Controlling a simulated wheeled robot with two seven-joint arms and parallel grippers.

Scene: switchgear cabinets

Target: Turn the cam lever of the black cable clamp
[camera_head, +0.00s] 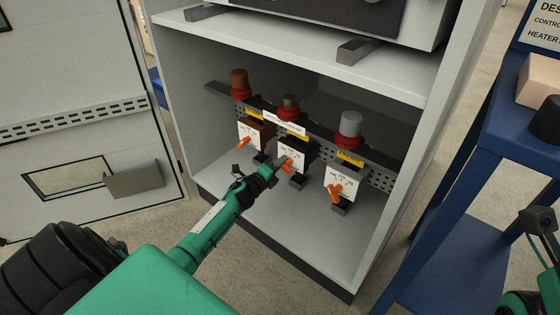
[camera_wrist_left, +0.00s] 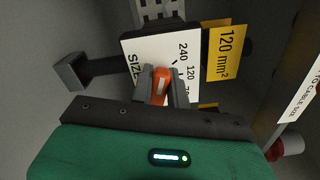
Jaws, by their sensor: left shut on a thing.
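The black cable clamp (camera_head: 307,151) is the middle one of three in the open cabinet. Its white size plate (camera_head: 294,153) faces out, with an orange cam lever (camera_head: 288,166) on it. My left gripper (camera_head: 281,167) reaches in from the left and is shut on the orange lever. In the left wrist view the lever (camera_wrist_left: 160,84) stands between the two grey fingers, in front of the plate (camera_wrist_left: 150,55) marked 240, 120 and a partly hidden number. The lower part of the plate is hidden by the gripper. Part of my right arm (camera_head: 540,225) shows at the right edge; its jaws cannot be made out.
A brown clamp (camera_head: 259,130) stands to the left and a grey-topped one (camera_head: 350,124) to the right, each with an orange lever. A perforated rail (camera_head: 380,180) runs behind them. The cabinet's right wall (camera_head: 440,110) and a blue stand (camera_head: 465,150) bound the right.

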